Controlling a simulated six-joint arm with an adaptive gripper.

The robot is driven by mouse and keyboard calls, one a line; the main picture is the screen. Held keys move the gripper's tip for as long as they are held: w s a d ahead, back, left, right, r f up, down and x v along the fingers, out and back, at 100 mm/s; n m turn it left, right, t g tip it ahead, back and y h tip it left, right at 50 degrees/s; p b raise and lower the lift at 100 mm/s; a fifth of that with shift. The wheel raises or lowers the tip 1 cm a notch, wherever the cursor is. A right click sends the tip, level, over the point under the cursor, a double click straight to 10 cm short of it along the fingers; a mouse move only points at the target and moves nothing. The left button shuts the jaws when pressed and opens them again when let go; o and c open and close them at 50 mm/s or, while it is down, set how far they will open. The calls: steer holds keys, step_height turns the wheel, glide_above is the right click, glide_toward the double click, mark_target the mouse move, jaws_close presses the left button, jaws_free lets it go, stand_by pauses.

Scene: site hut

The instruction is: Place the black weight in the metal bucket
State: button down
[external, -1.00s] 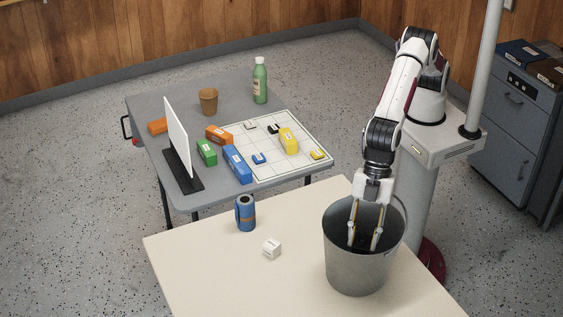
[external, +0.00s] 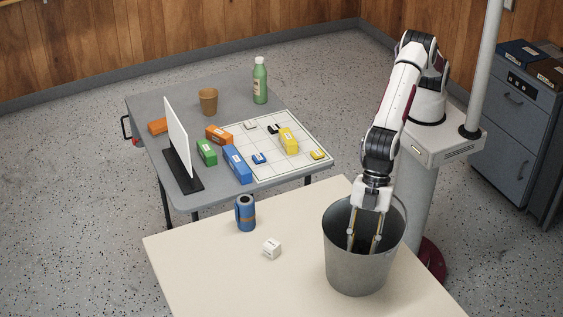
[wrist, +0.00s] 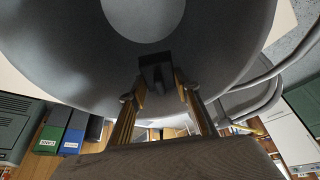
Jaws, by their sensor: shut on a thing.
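The metal bucket (external: 358,265) stands upright on the cream table, at the right in the external view. My gripper (external: 363,240) points down into it, its fingers inside the rim. In the wrist view my gripper (wrist: 160,85) is shut on the black weight (wrist: 156,70), a small dark block between the fingertips. The bucket's grey inner wall (wrist: 225,50) surrounds it, and a lighter round patch shows ahead.
On the cream table (external: 200,265) stand a blue can (external: 245,213) and a white cube (external: 271,249), left of the bucket. The grey table behind holds a gridded mat (external: 262,135) with small blocks, coloured boxes, a white panel (external: 177,138), a brown cup (external: 208,101) and a green bottle (external: 260,82).

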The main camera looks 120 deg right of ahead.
steer(key=shift+f, duration=2.6)
steer(key=shift+f, duration=0.6)
steer(key=c, duration=1.8)
jaws_free()
steer(key=shift+o, duration=0.2)
steer(key=v, duration=1.3)
steer(key=shift+a, duration=0.15)
steer(key=shift+w+r, duration=0.1)
